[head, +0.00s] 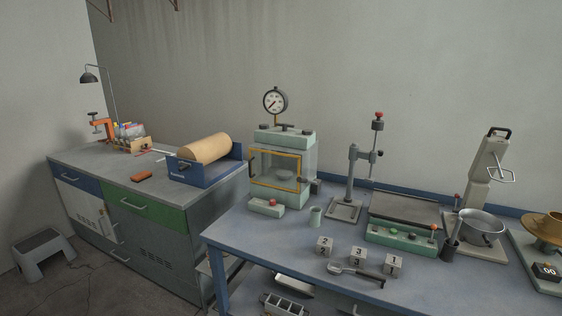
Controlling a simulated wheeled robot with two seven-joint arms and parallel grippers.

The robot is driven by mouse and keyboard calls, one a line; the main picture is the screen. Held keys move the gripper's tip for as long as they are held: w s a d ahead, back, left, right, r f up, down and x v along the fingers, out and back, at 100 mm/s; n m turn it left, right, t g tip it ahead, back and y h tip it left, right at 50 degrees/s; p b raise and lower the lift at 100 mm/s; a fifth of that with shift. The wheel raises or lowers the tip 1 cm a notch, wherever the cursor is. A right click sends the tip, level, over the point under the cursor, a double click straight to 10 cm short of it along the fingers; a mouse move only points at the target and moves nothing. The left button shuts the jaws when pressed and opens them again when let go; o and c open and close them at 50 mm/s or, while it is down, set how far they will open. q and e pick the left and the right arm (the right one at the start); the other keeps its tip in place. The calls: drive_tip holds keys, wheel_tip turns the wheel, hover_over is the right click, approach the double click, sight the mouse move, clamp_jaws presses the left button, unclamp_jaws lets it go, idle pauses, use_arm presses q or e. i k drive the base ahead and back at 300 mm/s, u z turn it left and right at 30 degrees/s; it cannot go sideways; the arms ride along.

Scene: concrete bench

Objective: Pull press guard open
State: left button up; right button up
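The press (285,138) stands at the back left of the blue bench, with a pale green top and base and a round dial gauge (275,102) above it. Its guard (275,184) is a clear panel in a yellow frame across the front of the press chamber, and it looks closed. A dark upright handle (251,165) sits at the guard's left side. A small grey round piece shows through the panel. Neither of my grippers is in view.
Numbered blocks (357,256) and a spoon-like tool lie near the front edge. A stand (352,180) and a flat green machine (400,238) are to the right.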

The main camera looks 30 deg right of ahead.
sight(271, 172)
drive_tip(key=z, duration=0.95)
drive_tip(key=i, duration=0.95)
drive_tip(key=z, duration=0.95)
